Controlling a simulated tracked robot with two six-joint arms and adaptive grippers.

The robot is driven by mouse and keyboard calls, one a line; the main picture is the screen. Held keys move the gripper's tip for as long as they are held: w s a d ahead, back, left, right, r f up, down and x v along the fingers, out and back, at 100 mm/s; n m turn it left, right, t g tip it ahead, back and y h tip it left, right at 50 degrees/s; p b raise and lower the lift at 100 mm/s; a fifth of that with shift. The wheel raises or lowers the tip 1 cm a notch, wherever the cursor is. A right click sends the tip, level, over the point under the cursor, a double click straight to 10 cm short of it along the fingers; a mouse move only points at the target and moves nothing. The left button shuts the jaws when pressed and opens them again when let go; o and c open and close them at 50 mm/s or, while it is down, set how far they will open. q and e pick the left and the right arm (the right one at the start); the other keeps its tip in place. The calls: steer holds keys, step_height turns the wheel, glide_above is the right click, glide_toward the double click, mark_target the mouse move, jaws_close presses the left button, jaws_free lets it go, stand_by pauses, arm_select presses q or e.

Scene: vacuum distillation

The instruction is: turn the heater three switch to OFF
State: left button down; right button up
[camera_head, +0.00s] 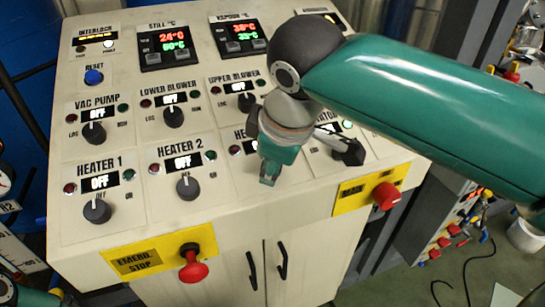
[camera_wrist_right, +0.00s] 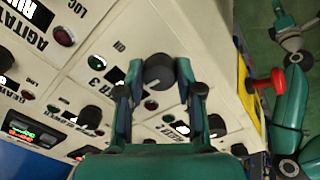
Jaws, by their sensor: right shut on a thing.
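The heater three switch is a dark round knob (camera_wrist_right: 159,72) on the sloped panel, seen in the right wrist view. My right gripper (camera_wrist_right: 158,88) is shut on it, one finger on each side. In the head view my right gripper (camera_head: 268,176) covers this knob and most of its label and display. The knob's setting cannot be read. A teal and grey part of my left arm (camera_wrist_right: 295,100) shows at the right of the wrist view; its finger state is unclear.
Heater 2 knob (camera_head: 188,186) and heater 1 knob (camera_head: 97,210) sit to the left, both displays reading OFF. The agitator knob (camera_head: 350,152) is close on the right. Red stop buttons (camera_head: 194,267) and (camera_head: 386,196) stick out from the panel's front.

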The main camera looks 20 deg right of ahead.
steer(key=shift+n, duration=0.5)
steer(key=o, duration=1.2)
steer(key=shift+c, duration=0.2)
steer(key=shift+r, duration=0.1)
steer(key=v, duration=1.1)
steer(key=shift+s+r, duration=0.15)
steer(key=shift+r, duration=0.25)
